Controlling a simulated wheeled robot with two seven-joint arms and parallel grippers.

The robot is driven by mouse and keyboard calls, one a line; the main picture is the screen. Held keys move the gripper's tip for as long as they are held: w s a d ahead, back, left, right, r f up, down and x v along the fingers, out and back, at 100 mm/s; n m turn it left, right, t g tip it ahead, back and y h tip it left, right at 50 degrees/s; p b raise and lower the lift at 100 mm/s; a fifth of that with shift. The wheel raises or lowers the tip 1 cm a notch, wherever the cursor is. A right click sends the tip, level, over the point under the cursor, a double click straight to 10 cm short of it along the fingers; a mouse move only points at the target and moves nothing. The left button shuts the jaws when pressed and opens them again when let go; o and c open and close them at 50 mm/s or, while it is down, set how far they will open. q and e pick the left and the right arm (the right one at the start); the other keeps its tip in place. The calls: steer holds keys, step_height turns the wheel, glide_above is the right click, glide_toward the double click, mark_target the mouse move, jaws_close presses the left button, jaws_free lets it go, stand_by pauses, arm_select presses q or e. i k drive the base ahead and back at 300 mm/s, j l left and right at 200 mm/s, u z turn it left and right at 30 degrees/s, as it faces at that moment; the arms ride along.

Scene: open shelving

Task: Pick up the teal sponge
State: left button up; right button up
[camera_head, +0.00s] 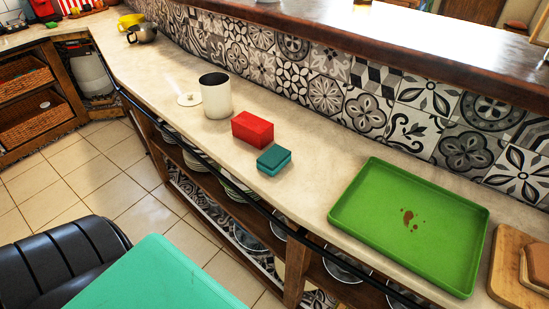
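The teal sponge (273,160) is a small block lying flat on the cream counter (318,185), close to the front edge. It stands just in front and to the right of a red block (252,129); I cannot tell whether the two touch. Nothing covers the sponge. Neither of my grippers shows in the head view, so I cannot see their state.
A green tray (410,222) with brown spots lies to the right, then wooden boards (512,268). A dark rail (222,172) runs along the counter front. A tiled wall (330,90) rises behind.

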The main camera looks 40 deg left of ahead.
mark_target(273, 160)
steer(key=j, duration=0.6)
steer(key=k+j, duration=0.15)
steer(key=j, duration=1.05)
